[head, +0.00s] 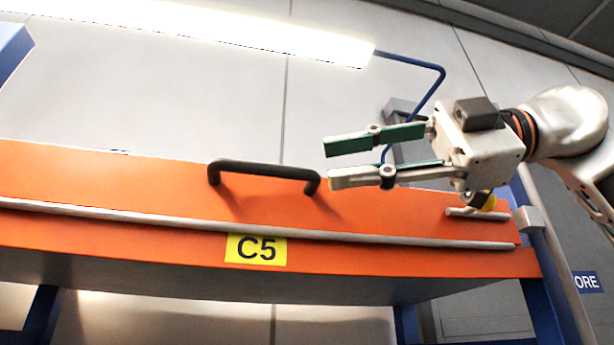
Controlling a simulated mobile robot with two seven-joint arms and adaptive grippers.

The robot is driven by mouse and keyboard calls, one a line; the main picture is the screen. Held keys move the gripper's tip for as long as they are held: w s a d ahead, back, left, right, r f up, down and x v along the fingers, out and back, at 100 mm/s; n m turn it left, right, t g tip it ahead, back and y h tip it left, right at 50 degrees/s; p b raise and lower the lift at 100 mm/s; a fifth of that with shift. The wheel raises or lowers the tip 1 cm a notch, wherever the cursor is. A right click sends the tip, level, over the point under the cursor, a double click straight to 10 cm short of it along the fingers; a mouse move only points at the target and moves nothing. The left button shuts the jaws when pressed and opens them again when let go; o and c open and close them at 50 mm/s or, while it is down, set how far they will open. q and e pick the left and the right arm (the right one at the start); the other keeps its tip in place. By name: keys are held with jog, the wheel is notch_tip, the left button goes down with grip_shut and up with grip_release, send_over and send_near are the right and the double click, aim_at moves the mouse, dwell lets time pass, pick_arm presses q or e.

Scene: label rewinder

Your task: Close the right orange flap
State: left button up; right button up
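The orange flap (120,185) fills the middle of the head view as a wide, sloping orange panel. A black bar handle (264,170) stands on it, and a yellow label reading C5 (256,250) is on the orange face below. My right gripper (328,163) comes in from the right and points left, its two fingers apart with green inner pads. Nothing is between the fingers. In the picture the fingertips are just right of the handle's right end; I cannot tell how far above the panel they are. My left gripper is not in view.
A long lit lamp (200,32) runs across the top left. A thin blue bent rod (436,85) passes behind my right gripper. A blue post (541,270) stands at the right end of the orange panel. A grey tiled surface lies behind.

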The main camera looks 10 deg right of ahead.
jog(key=v, duration=0.3)
jog(key=shift+s+d, duration=0.1)
jog(key=shift+d, duration=0.05)
dwell(0.6)
